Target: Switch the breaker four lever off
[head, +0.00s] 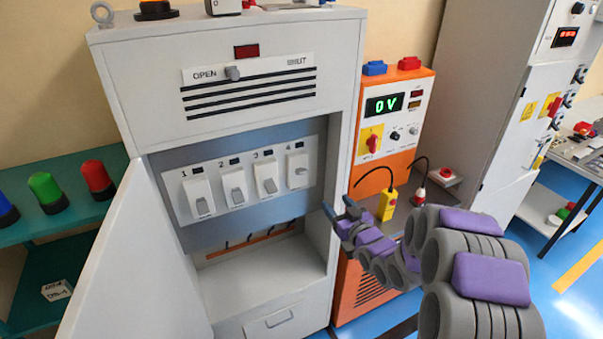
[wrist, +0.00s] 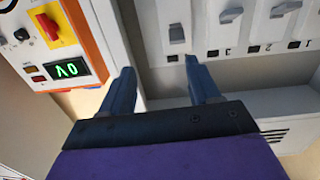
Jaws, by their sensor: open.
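The white panel (head: 248,183) inside the open cabinet carries breakers 1 to 4. Breaker four (head: 298,160) is the rightmost, and its grey lever (head: 300,171) sits higher on its plate than the other levers. My gripper (head: 339,205) is open and empty, to the right of and below breaker four. Its two blue fingers (wrist: 160,66) are apart and do not appear to touch the lever.
The open cabinet door (head: 140,265) swings out at the left. The cabinet's right frame edge (head: 345,140) stands close to my gripper. An orange power unit (head: 397,130) reading 0V is just right of the cabinet. A green shelf (head: 62,225) holds coloured lamps at the left.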

